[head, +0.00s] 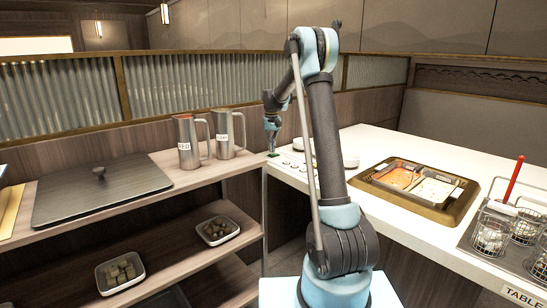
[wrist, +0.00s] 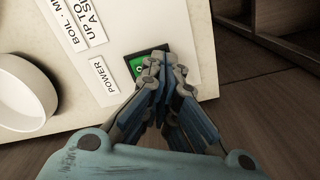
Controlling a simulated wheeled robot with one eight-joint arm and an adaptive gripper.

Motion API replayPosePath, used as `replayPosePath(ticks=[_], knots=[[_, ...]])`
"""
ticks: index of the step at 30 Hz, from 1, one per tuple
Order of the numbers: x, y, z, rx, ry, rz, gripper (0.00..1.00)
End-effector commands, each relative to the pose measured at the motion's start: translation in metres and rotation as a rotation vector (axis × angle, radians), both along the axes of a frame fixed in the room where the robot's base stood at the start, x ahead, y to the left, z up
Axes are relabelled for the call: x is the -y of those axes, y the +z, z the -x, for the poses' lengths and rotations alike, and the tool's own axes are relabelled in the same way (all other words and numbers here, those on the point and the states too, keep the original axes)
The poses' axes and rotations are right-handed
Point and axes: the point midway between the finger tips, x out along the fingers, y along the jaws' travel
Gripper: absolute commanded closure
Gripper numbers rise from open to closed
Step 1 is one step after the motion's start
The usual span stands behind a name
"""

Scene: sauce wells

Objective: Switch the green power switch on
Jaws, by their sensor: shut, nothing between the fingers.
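The green power switch (wrist: 138,68) sits in a dark frame on the pale counter panel, beside a label reading POWER (wrist: 103,76). In the head view it is a small green patch (head: 273,155) at the counter's near left corner. My gripper (wrist: 164,66) is shut and empty. Its fingertips are over the switch's right part and hide some of it. In the head view my gripper (head: 271,148) points down right at the switch. I cannot tell whether the tips touch it or which way the rocker is tilted.
A round white knob (wrist: 24,94) lies left of the switch. Two metal jugs (head: 188,141) (head: 226,133) stand on the wooden shelf to the left. A pan with sauces (head: 458,207) is set in the counter at right, with wire baskets (head: 489,232) nearer.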

Motion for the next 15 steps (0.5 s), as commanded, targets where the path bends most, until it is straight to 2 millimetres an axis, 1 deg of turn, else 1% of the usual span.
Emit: replayPosePath(ticks=[15], knots=[[0.0,-0.0046,0.0,0.0,0.0,0.0,1.0]])
